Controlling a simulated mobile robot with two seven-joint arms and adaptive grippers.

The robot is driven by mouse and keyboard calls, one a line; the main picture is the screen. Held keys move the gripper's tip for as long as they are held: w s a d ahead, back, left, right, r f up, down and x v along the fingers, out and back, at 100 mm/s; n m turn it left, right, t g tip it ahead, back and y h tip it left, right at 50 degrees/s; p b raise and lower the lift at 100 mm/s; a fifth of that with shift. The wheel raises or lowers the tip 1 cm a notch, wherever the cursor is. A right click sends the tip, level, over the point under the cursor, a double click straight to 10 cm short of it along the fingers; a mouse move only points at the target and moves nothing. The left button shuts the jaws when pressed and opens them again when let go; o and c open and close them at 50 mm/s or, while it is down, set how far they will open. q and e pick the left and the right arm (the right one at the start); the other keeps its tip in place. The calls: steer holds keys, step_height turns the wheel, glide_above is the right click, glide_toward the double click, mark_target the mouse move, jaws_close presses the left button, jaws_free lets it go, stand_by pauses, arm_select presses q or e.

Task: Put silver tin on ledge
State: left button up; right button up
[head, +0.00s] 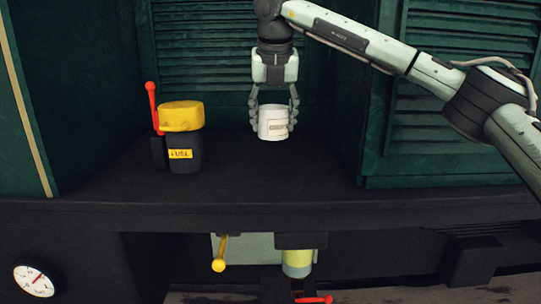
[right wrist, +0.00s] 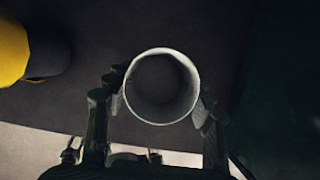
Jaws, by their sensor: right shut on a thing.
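The silver tin (head: 273,126) is a pale, open-topped can with a small label, upright between the fingers of my right gripper (head: 273,106). The gripper points down and is shut on the tin's sides. In the right wrist view the tin's round mouth (right wrist: 162,87) shows between the two fingers (right wrist: 158,108), and its inside looks empty. The dark ledge (head: 240,182) lies below the tin. I cannot tell whether the tin's base touches it. My left gripper is not in view.
A black canister with a yellow top and a FUEL label (head: 183,140) stands left of the tin, beside a red-knobbed lever (head: 152,100). Green slatted panels (head: 220,50) rise behind. A yellow-knobbed lever (head: 219,264) and a gauge (head: 34,281) sit below the ledge's front edge.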

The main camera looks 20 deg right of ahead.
steer(key=shift+f, duration=3.6)
steer(key=shift+f, duration=0.15)
steer(key=o, duration=1.2)
steer(key=shift+s, duration=0.1)
